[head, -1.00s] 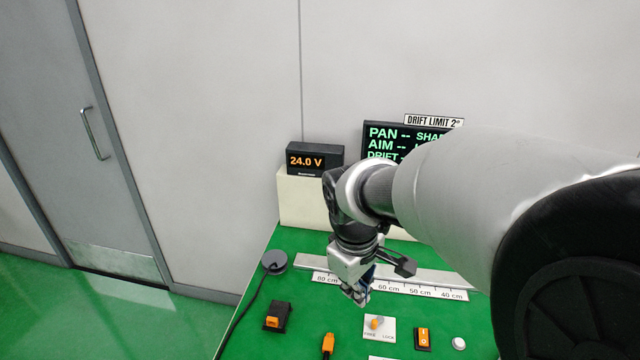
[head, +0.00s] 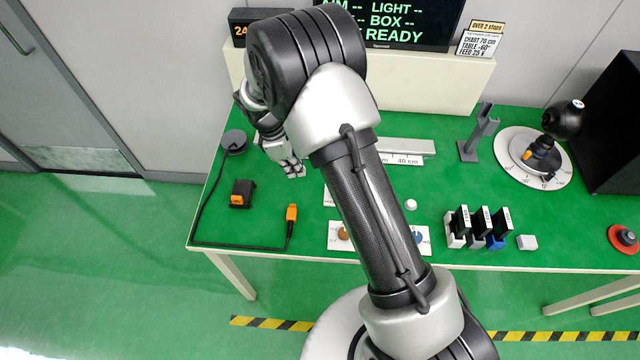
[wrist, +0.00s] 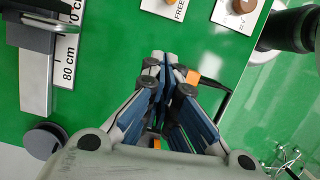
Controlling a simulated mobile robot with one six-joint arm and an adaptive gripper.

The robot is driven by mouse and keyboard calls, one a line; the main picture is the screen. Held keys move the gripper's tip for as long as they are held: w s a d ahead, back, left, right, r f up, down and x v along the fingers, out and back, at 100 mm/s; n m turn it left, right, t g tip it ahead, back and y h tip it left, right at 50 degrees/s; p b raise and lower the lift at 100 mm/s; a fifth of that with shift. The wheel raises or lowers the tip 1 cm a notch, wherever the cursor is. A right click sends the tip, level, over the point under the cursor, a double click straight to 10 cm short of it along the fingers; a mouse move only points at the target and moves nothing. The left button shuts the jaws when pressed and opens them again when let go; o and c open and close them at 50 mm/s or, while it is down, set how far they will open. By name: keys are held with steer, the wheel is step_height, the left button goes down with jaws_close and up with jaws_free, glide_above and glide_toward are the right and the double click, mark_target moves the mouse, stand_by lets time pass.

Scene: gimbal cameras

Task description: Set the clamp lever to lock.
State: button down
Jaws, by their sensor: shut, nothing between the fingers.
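The clamp lever's white plate, marked FREE (wrist: 178,10), is cut by the top edge of the wrist view. Its lever is barely in view there, so its setting cannot be told. In the head view only a sliver of a white plate (head: 328,197) shows beside my arm, and the lever is hidden. My gripper (head: 292,172) is shut and empty, above the green table, up and left of that sliver. In the wrist view its closed fingertips (wrist: 168,58) point toward the plate, with a gap between them in the picture.
An orange connector (head: 291,213) and a black box with an orange switch (head: 241,194) lie on the table (head: 265,222) to the left. A plate with a brown knob (wrist: 243,6) is near the lever plate. A ruled rail (head: 405,147) lies behind.

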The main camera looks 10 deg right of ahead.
steer(key=b+x, duration=0.3)
steer(key=x, duration=0.7)
steer(key=shift+s+f, duration=0.1)
steer(key=shift+f, duration=0.15)
steer(key=d, duration=0.3)
steer(key=shift+s+d+r+b, duration=0.15)
steer(key=shift+s+r+b, duration=0.1)
steer(key=shift+s+b, duration=0.15)
steer(key=shift+d, duration=0.25)
steer(key=shift+s, duration=0.1)
